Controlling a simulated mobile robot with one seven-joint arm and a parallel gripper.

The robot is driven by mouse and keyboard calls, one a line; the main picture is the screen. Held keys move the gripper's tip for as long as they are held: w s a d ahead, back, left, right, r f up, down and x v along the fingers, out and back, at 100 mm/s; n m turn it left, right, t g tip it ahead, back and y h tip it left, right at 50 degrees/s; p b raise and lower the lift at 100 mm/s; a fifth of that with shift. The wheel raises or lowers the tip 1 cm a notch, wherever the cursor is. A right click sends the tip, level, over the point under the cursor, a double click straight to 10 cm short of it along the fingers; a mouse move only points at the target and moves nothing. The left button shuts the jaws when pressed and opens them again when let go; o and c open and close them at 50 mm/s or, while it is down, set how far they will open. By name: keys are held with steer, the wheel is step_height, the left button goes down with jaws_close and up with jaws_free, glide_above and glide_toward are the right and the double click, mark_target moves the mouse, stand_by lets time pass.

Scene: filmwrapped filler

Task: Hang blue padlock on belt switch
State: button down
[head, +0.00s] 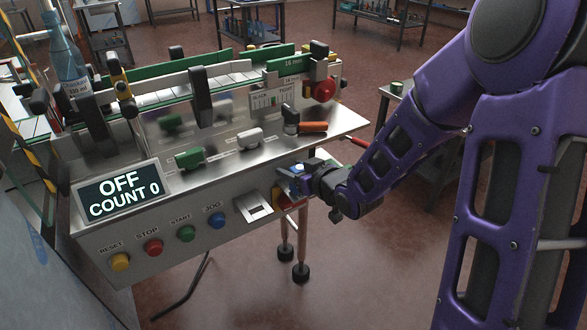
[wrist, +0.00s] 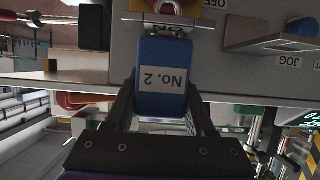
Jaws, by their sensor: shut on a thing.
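The blue padlock (wrist: 161,75) has a white "No. 2" label, which reads upside down in the wrist view. My gripper (wrist: 162,104) is shut on its body, one finger on each side. The padlock also shows as a small blue patch (head: 299,169) in the head view, where my gripper (head: 298,181) is at the machine's front panel. A red and yellow part (head: 279,198), apparently the belt switch, is partly hidden behind my gripper. In the wrist view, the switch (wrist: 178,6) is cut off at the top edge, by ON and OFF labels. Whether the shackle touches or passes through it cannot be told.
The display (head: 121,190) reads OFF and COUNT 0. Several coloured buttons (head: 186,233) and a small metal bracket (head: 254,206) are on the front panel left of my gripper. An orange-handled lever (head: 312,127) stands on the deck above it. Open floor lies below.

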steer(key=shift+f, duration=0.3)
stand_by(0.5)
steer(key=shift+c, duration=0.8)
jaws_free()
steer(key=shift+r, duration=0.1)
